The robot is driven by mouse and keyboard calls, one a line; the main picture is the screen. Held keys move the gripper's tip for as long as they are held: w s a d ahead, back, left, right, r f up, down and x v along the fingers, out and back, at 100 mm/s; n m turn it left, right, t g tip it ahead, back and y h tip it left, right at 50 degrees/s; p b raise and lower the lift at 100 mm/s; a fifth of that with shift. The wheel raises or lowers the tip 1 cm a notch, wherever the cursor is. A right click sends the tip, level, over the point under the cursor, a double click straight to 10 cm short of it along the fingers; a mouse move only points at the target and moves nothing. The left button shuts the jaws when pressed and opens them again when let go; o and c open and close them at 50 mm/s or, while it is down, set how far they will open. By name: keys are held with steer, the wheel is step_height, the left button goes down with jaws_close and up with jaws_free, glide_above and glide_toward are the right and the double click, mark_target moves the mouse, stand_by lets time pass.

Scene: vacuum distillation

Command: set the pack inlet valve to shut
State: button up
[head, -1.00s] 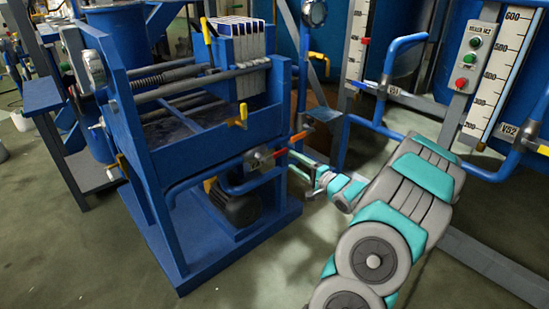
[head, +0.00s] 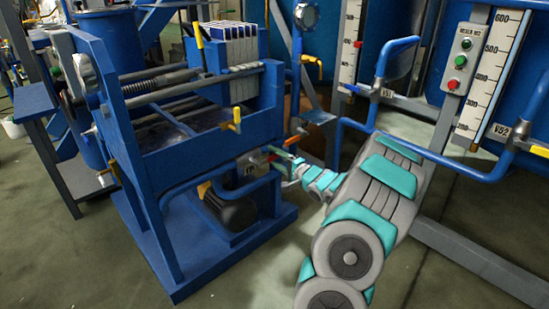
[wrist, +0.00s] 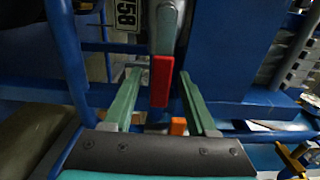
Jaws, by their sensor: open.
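The blue press frame (head: 185,165) holds several white plates, its pack. A valve with a red handle (wrist: 162,80) and a grey metal body hangs by a white tag reading "58" (wrist: 125,14) in the wrist view. I cannot read a name that marks it as the pack inlet valve. My gripper (wrist: 156,100) is open, with one green finger on each side of the red handle; I cannot tell if either touches it. In the head view my gripper (head: 287,165) is at the press's lower right pipe, beside a small tag (head: 250,163), and partly hides the valve.
An orange handle (wrist: 178,127) shows between the finger bases. A yellow handle (head: 236,120) is on the press front, and a yellow lever (head: 198,35) stands by the plates. Blue pipes with tags V51 (head: 388,92) and V52 (head: 500,130) stand right. Floor is clear in front.

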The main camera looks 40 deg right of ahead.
steer(key=shift+c, duration=0.4)
jaws_close()
stand_by(0.9)
